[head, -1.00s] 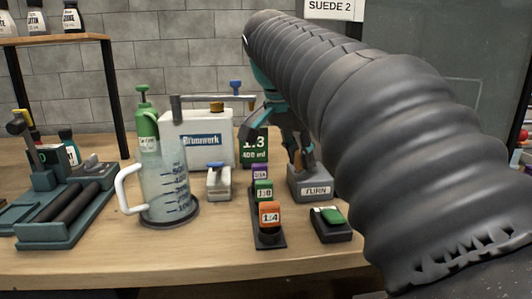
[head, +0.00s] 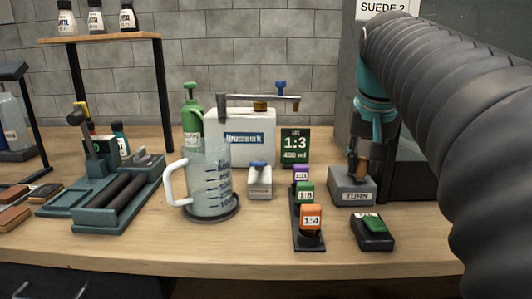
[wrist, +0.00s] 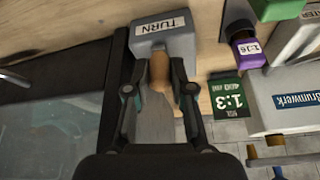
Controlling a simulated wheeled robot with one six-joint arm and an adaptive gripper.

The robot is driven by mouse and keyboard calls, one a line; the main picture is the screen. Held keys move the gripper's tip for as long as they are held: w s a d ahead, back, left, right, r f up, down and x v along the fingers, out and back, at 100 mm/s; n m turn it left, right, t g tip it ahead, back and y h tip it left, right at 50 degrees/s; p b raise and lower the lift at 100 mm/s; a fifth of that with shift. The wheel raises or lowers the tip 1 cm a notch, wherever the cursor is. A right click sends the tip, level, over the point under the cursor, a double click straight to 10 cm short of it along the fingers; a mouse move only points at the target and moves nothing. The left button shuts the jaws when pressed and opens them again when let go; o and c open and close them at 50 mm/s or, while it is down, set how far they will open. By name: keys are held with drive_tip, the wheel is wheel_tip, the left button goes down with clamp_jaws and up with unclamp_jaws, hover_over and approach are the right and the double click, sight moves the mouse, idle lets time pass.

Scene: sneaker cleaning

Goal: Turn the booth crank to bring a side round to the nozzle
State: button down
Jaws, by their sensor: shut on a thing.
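The grey crank block marked TURN (head: 352,190) stands on the bench at the right, beside the booth. Its wooden crank handle (wrist: 160,72) rises from it and shows between my fingers in the wrist view. My gripper (head: 361,170) is over the block, shut on the handle. The block also shows in the wrist view (wrist: 165,38). The booth's dark glass side (wrist: 55,110) is at the left of the wrist view. No nozzle or shoe can be made out. My arm covers much of the booth in the head view.
A black remote with a green button (head: 373,232) lies in front of the block.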

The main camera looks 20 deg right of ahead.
drive_tip(key=shift+d+n, duration=0.15)
drive_tip(key=shift+n, duration=0.25)
drive_tip(key=c, duration=1)
unclamp_jaws()
drive_tip(key=v, duration=1.2)
drive_tip(key=shift+s+d, duration=0.1)
